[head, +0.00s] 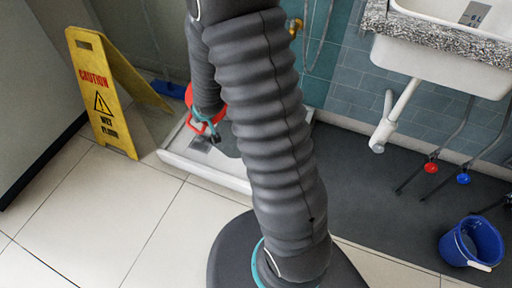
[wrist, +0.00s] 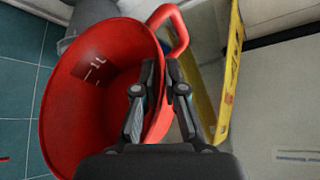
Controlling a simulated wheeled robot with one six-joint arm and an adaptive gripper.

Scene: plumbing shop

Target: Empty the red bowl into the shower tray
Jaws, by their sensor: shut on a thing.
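The red bowl (wrist: 85,105) fills the left of the wrist view, its open inside facing the camera, with a white mark on the wall and a loop handle. No contents show in the part of the inside that I see. My gripper (wrist: 165,75) is shut on the bowl's rim. In the head view the bowl (head: 219,113) is mostly hidden behind my arm, above the white shower tray (head: 208,173). My gripper (head: 208,135) shows there only in part. The tray's middle is hidden by my arm.
A yellow caution sign (head: 108,105) stands left of the tray and also shows in the wrist view (wrist: 228,85). A basin (head: 440,65) with a white drain pipe (head: 395,115) is on the right wall. A blue bucket (head: 470,243) stands on the dark floor. The pale floor at front left is clear.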

